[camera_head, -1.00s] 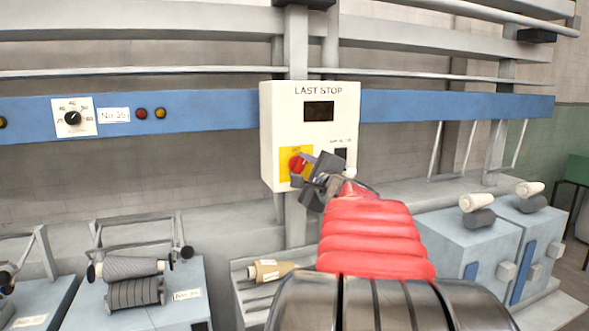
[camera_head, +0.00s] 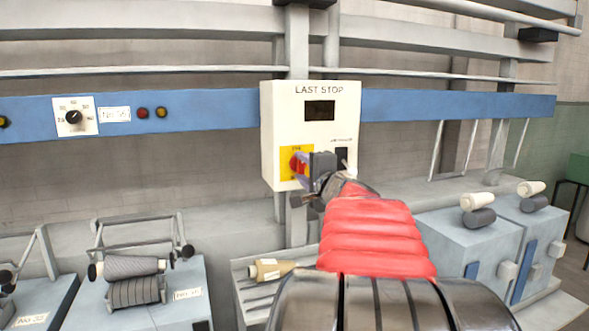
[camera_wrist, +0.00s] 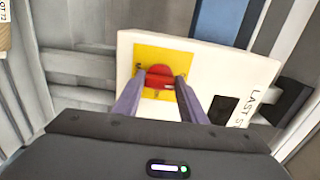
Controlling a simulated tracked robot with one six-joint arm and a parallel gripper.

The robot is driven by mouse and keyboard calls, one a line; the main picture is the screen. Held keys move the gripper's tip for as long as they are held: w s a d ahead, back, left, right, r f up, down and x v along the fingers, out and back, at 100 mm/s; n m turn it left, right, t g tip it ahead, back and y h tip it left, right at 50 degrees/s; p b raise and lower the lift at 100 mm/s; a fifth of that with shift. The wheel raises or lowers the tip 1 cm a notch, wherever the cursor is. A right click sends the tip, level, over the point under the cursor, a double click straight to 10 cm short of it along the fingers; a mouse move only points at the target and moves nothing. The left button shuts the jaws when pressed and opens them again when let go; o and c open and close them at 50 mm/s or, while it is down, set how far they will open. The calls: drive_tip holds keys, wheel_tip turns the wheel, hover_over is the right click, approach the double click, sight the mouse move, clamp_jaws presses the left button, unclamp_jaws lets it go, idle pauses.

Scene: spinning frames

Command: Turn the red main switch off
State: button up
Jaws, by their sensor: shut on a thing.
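The red main switch (camera_head: 297,165) sits on a yellow plate (camera_head: 288,174) low on the left of a white box marked "LAST STOP" (camera_head: 290,106). My gripper (camera_head: 305,170) is at the switch and hides its right side in the head view. In the wrist view, the red switch (camera_wrist: 160,76) lies between the two purple fingers of my gripper (camera_wrist: 162,84), against the yellow plate (camera_wrist: 178,58). The fingers are shut on the switch knob. The marks around the switch are too small to read.
The box has a dark display (camera_head: 320,111) and a small dark panel (camera_head: 342,157). A blue rail (camera_head: 420,104) runs behind it, with a dial (camera_head: 73,117) at left. Machines with bobbins (camera_head: 135,291) stand below on both sides.

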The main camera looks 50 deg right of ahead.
drive_tip(key=shift+f, duration=0.35)
drive_tip(key=o, duration=1.1)
drive_tip(key=shift+r, duration=0.2)
drive_tip(key=shift+c, duration=0.2)
